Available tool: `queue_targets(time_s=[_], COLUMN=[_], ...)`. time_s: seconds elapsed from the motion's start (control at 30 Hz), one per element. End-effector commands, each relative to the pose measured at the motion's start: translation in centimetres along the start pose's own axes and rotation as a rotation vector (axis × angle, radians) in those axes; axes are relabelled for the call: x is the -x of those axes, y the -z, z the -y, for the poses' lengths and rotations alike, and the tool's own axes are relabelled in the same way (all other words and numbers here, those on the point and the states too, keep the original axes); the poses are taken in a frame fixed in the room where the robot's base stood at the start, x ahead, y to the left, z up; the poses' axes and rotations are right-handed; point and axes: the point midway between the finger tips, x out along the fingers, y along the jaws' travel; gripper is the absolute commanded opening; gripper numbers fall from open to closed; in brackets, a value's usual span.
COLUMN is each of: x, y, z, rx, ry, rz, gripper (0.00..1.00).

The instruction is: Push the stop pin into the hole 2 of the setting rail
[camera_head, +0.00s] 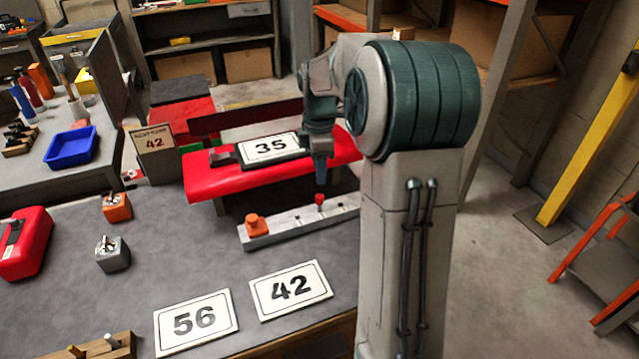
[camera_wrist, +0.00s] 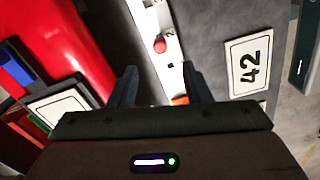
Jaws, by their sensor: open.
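The setting rail (camera_head: 287,223) is a long pale bar with small holes on the grey bench, in front of the red kart body. The stop pin (camera_head: 319,201) has a red head and stands in the rail right of its middle; it also shows in the wrist view (camera_wrist: 160,45). I cannot read hole numbers. An orange block (camera_head: 257,225) sits at the rail's left end. My gripper (camera_head: 320,172) points down just above the red pin. In the wrist view its fingers (camera_wrist: 160,77) are apart and empty, with the pin ahead of them.
A red kart body with a "35" plate (camera_head: 270,148) stands close behind the rail. Plates "42" (camera_head: 290,290) and "56" (camera_head: 195,322) lie on the bench in front. An orange block (camera_head: 117,207) and a grey block (camera_head: 112,254) stand left. Bare bench lies between.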

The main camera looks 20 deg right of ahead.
Motion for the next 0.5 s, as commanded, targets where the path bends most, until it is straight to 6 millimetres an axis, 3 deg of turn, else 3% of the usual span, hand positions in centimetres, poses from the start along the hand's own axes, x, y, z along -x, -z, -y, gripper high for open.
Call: queue_targets(time_s=[0.2, 0.5], x=[2.8, 3.2], y=[0.0, 0.0], z=[0.0, 0.0], rx=[0.0, 0.0], ry=[0.0, 0.0], rz=[0.0, 0.0], gripper=[0.44, 0.44])
